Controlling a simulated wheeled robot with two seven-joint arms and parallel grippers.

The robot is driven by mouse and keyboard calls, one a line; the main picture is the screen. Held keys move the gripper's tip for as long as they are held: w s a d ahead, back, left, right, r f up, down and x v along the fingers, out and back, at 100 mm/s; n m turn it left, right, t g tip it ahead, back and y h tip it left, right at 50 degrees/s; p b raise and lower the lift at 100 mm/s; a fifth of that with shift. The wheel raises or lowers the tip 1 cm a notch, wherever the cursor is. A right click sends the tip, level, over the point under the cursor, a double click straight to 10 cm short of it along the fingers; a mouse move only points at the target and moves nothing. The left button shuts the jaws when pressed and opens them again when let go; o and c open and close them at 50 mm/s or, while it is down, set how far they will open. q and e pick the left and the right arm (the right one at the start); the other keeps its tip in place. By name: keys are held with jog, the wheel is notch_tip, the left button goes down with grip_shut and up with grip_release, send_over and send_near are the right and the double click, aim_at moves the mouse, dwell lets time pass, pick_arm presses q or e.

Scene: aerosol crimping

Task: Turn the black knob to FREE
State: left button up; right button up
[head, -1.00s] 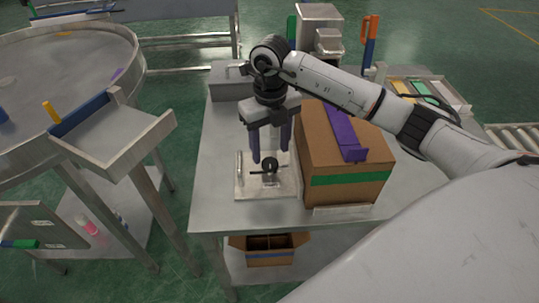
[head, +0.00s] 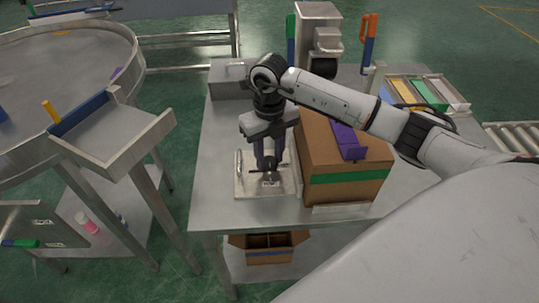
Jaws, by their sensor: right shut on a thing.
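The black knob (head: 271,164) is on a small fixture with a pale base plate (head: 246,188) on the metal table. My right gripper (head: 270,163) points down over the fixture and is shut on the knob, with its dark fingers close together on either side. The fingers hide part of the knob, and I cannot read any marking such as FREE. My left gripper is not in view.
A cardboard box (head: 345,188) with green tape and a purple piece (head: 348,143) on top stands just right of the fixture. A grey box (head: 229,80) is behind. A tray of coloured items (head: 424,93) is at back right. The table left of the fixture is clear.

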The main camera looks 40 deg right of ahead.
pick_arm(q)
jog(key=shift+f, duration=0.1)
pick_arm(e)
jog(key=n+b, duration=0.2)
jog(key=n, duration=0.1)
jog(key=shift+n, duration=0.4)
jog(key=n+b, duration=0.2)
jog(key=n, duration=0.3)
jog(key=shift+n+b, duration=0.3)
jog(key=n+b, duration=0.2)
jog(key=n, duration=0.4)
jog(key=shift+n+b, duration=0.3)
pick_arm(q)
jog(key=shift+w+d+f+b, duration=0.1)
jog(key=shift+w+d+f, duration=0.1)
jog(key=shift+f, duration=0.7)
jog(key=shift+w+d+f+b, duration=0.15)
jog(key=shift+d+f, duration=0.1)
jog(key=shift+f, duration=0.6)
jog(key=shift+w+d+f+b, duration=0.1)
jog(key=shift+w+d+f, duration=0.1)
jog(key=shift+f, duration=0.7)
pick_arm(e)
jog(key=shift+n, duration=1)
jog(key=shift+r, duration=0.1)
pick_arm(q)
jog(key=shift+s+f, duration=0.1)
